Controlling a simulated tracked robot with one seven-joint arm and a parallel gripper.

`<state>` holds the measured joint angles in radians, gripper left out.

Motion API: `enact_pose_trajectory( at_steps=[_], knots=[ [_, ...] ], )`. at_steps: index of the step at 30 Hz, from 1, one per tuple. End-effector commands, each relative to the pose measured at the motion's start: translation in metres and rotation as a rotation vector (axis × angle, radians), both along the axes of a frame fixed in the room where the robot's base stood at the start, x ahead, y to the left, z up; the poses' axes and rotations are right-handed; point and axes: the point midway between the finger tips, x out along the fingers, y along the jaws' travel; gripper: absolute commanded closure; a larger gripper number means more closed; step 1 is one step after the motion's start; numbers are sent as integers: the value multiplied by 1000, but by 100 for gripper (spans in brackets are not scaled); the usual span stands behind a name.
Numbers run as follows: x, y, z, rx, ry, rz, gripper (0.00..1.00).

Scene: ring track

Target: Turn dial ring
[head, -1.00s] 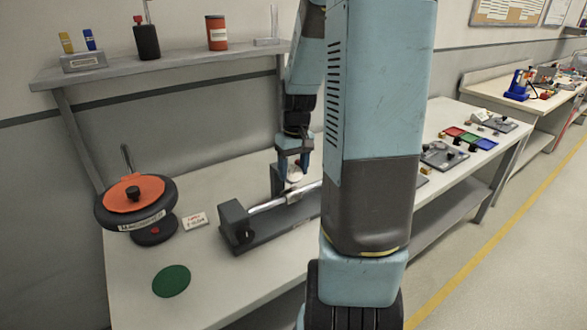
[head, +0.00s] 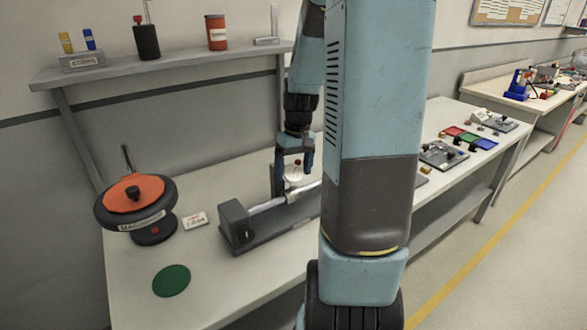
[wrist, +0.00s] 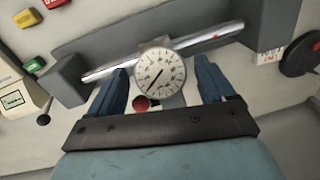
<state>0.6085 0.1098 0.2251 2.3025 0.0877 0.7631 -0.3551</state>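A round white dial (wrist: 161,76) with dark marks and a needle sits on a shiny rail (wrist: 110,67) in the wrist view. In the head view the dial (head: 294,173) shows just below my gripper. A red knob (wrist: 141,103) sticks out beside the dial, toward my gripper. My gripper (wrist: 164,78) is open, with one blue finger on each side of the dial. The fingers look apart from its rim, though their exact height against it is hard to tell. In the head view my gripper (head: 294,166) points down over the rail.
A dark grey block base (head: 285,222) carries the rail on the white bench. To the left are an orange and black disc (head: 150,190), a small card (head: 195,220) and a green circle (head: 171,280). A shelf (head: 160,66) runs behind. My own arm hides the bench's middle.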

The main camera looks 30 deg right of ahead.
Motion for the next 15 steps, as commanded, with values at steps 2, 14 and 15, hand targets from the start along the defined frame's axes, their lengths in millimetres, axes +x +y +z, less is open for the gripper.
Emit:
enact_pose_trajectory(
  at_steps=[2,14,15],
  knots=[
    [0,0,0,0,0,0,15],
    [1,-2,17,-2,-2,0,15],
    [1,-2,24,-2,-4,0,15]
  ],
)
